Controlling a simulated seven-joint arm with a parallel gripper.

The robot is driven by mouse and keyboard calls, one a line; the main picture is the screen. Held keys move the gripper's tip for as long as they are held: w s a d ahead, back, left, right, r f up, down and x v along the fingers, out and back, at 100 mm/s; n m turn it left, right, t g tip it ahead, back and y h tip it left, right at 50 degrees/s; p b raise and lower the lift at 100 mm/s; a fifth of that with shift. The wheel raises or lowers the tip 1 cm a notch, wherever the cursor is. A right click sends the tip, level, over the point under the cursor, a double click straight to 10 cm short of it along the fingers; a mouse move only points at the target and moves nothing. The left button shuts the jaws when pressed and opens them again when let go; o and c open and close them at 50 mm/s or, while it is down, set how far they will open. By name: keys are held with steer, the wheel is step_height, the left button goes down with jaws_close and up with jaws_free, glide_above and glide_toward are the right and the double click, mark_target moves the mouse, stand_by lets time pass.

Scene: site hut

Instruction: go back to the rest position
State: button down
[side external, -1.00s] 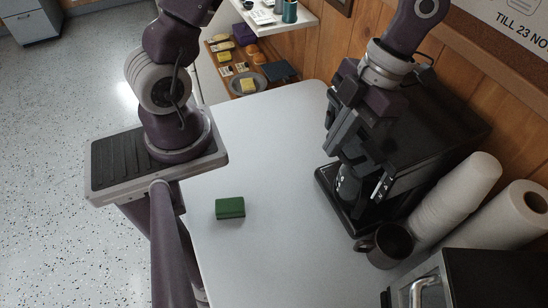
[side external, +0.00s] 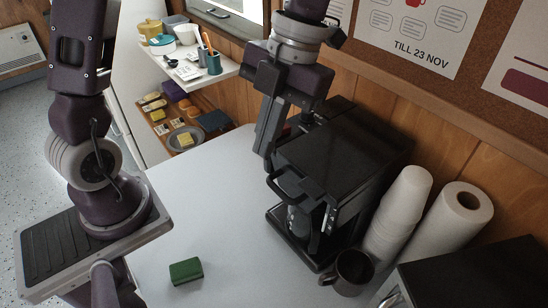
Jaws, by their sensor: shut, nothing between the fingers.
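My gripper (side external: 266,150) is shut and empty. It points down at the left side of the black coffee machine (side external: 345,150), near the machine's black front handle (side external: 287,187). I cannot tell whether the fingers touch the machine. Part of the machine's far left side is hidden behind the gripper.
A green sponge (side external: 186,271) lies on the white table (side external: 215,215), which is clear around it. A dark mug (side external: 351,272), stacked white cups (side external: 397,220) and a paper roll (side external: 450,225) stand right of the machine. Shelves (side external: 190,70) with small items are at the back.

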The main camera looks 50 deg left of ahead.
steer(key=s+a+r+n+t, duration=0.1)
steer(key=s+a+n+t, duration=0.3)
steer(key=n, duration=1.2)
steer(key=s+a+r+n+t, duration=0.2)
steer(key=s+a+n+t, duration=0.2)
steer(key=n, duration=1.2)
steer(key=shift+s+a+r+n+t+h, duration=0.25)
steer(key=shift+s+a+n+t+h, duration=0.1)
steer(key=shift+a+t, duration=0.25)
